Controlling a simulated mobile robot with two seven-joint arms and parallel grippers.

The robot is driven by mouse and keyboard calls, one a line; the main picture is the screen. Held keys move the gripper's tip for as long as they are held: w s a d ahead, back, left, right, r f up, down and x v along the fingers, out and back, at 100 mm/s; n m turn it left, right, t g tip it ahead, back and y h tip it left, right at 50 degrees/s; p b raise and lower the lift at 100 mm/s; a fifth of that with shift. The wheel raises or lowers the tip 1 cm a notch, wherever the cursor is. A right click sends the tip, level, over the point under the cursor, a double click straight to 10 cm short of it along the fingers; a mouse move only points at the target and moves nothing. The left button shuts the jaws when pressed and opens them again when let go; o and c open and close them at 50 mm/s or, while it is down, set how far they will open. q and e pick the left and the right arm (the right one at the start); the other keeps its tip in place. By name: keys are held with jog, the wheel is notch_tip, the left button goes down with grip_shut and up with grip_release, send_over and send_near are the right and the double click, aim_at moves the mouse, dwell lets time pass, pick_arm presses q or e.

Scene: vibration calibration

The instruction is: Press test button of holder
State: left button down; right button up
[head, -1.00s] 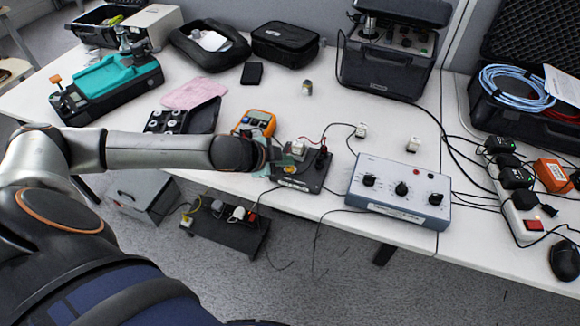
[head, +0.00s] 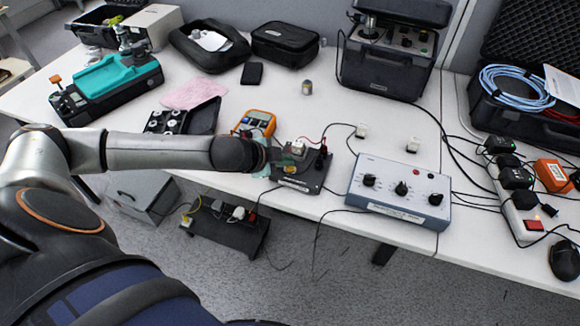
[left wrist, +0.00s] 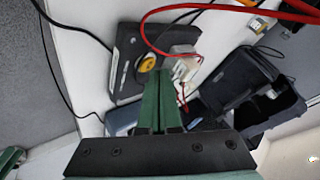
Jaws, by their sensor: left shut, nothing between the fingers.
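The holder is a black plate (head: 310,181) at the table's front edge, right of the orange meter. It carries a white block (head: 298,147) and a yellow round button, and cables run from it. In the left wrist view the holder's black plate (left wrist: 128,45) shows with the yellow button (left wrist: 147,64) and the white block (left wrist: 182,62). My left gripper (head: 274,158) is at the left side of the holder. In the left wrist view its green fingers (left wrist: 160,78) are together, empty, with tips close to the button; I cannot tell whether they touch it. My right gripper is out of view.
An orange meter (head: 257,123) stands just behind my left gripper. A blue-grey control box (head: 398,190) with knobs is right of the holder. Red and black cables cross the table around the holder. A small grey cylinder (head: 307,88) stands behind, with clear table around it.

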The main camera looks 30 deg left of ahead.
pick_arm(q)
jog(key=shift+f, duration=0.4)
dwell(0.3)
jog(key=shift+r+p, duration=0.5)
jog(key=shift+p, duration=0.3)
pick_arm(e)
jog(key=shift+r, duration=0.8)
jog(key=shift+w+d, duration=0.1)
pick_arm(q)
notch_tip(320, 180, up, 3)
jog(key=p, duration=0.4)
jog(key=shift+r, duration=0.15)
notch_tip(320, 180, up, 3)
jog(key=p, duration=0.3)
jog(key=shift+f, duration=0.2)
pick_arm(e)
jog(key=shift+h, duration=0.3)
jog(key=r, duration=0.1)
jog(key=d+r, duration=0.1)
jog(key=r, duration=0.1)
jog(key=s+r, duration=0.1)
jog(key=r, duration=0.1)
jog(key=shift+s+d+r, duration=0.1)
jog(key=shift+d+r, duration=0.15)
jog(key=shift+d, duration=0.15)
